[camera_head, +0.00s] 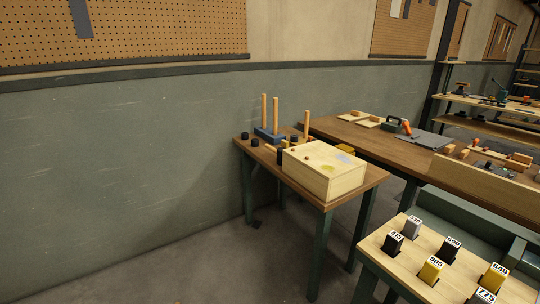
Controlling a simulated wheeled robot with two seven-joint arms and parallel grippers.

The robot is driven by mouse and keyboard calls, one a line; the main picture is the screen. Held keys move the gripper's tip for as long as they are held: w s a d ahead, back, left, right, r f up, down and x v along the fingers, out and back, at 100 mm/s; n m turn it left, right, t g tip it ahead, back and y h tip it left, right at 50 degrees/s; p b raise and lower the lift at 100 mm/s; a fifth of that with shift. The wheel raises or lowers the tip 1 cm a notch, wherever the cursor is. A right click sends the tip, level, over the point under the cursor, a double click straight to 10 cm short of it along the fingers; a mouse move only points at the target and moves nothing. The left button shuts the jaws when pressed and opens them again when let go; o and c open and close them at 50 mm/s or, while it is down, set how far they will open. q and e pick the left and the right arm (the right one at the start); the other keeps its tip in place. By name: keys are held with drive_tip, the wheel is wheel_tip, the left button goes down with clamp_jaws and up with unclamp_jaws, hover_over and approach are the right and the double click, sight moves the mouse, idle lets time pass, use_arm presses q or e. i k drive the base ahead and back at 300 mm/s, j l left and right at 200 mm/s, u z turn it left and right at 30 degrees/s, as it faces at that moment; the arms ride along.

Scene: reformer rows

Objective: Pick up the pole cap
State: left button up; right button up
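No part is clearly recognizable as the pole cap at this size. Small dark round pieces sit on a wooden table (372,181): one dark piece (245,135) at its far left corner and another dark piece (255,142) just in front of it. Neither of my grippers shows in the head view.
A pale wooden box (322,181) fills the table's front. A long workbench (365,137) with tools stands behind to the right. A low table (408,275) with numbered blocks is at the lower right. Bare floor (190,270) lies at the left.

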sight(255, 142)
drive_tip(key=i+j+z, duration=0.1)
drive_tip(key=i, duration=0.6)
drive_tip(key=i+j+z, duration=0.1)
drive_tip(key=z, duration=0.3)
drive_tip(key=i+j+z, duration=0.45)
drive_tip(key=z, duration=0.3)
